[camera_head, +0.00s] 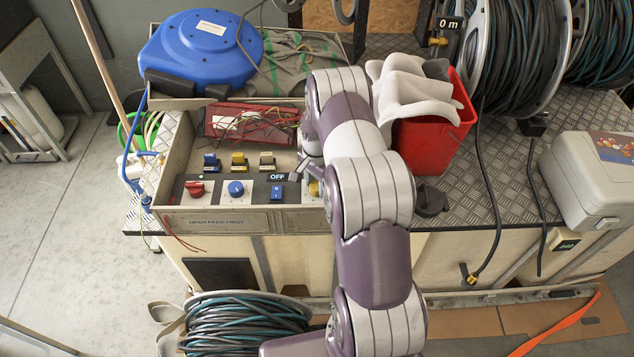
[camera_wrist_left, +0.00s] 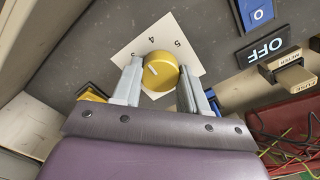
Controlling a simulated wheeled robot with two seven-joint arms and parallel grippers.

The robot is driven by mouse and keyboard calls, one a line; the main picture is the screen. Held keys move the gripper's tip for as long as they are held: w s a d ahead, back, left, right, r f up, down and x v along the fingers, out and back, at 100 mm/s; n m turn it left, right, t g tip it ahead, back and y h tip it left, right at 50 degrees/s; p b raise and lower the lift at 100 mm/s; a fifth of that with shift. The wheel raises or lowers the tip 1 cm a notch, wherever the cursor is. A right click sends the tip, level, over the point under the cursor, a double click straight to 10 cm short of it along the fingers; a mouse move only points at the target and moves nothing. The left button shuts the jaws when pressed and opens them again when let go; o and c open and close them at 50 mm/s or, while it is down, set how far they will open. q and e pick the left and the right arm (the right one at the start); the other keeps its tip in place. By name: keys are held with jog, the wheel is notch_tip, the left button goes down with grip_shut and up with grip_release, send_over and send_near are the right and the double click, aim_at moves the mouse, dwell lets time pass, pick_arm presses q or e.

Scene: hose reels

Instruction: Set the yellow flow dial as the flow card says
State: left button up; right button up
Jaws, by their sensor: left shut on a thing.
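The yellow flow dial (camera_wrist_left: 160,71) sits on a white scale plate (camera_wrist_left: 149,42) on the grey panel in the left wrist view. A short pale mark on its face points to the upper left in that view. The others are hard to read. My left gripper (camera_wrist_left: 162,82) has a finger on each side of the dial and is shut on it. In the head view only a little of the yellow dial (camera_head: 315,188) shows beside my arm. I cannot make out a flow card. My right gripper is not in view.
A red bucket (camera_head: 437,137) is to the right, a blue reel (camera_head: 203,50) behind.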

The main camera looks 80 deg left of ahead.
aim_at(317, 185)
pick_arm(q)
jog(key=shift+a+r+m, duration=0.1)
jog(key=shift+a+m, duration=0.05)
jog(key=shift+m, duration=1.55)
jog(key=o, duration=1.1)
jog(key=shift+c, duration=0.2)
notch_tip(317, 185, up, 13)
jog(key=shift+b, duration=0.45)
jog(key=shift+f, duration=0.2)
